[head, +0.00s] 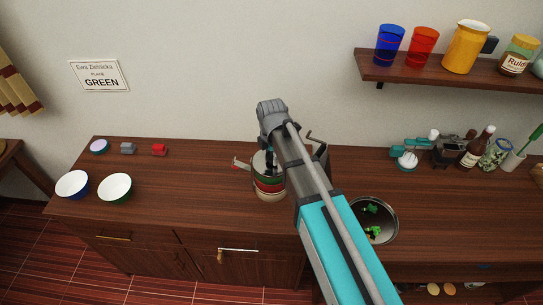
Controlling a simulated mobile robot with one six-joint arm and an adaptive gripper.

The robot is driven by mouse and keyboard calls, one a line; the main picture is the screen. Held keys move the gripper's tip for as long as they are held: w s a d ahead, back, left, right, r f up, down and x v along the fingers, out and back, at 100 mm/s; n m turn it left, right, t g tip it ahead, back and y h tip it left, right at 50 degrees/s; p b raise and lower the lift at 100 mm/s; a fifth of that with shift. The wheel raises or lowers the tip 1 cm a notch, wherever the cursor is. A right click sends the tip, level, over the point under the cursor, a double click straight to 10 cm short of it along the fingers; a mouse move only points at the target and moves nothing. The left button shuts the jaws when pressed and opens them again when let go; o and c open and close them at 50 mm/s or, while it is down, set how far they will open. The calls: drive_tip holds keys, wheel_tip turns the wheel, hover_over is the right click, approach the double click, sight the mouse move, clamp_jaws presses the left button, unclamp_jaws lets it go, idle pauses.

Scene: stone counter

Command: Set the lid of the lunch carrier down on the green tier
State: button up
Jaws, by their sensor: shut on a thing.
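The lunch carrier (270,196) stands on the counter in the middle of the head view. Its visible stack has green, red and cream bands, with the green tier (263,179) uppermost of these. A grey lid (259,162) shows at the top of the stack. My gripper (270,171) points down at the lid and is shut on it. The arm hides the carrier's right side and part of the lid. I cannot tell whether the lid touches the green tier or is held just above it.
Left on the counter are a blue-sided bowl (72,185), a green-sided bowl (115,188) and small grey (128,148) and red (159,150) things. A round basin (390,212) lies right of my arm. Bottles (476,150) stand far right. A shelf (430,75) hangs above.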

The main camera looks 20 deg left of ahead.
drive_tip(key=o, duration=1.2)
drive_tip(key=shift+r, duration=0.2)
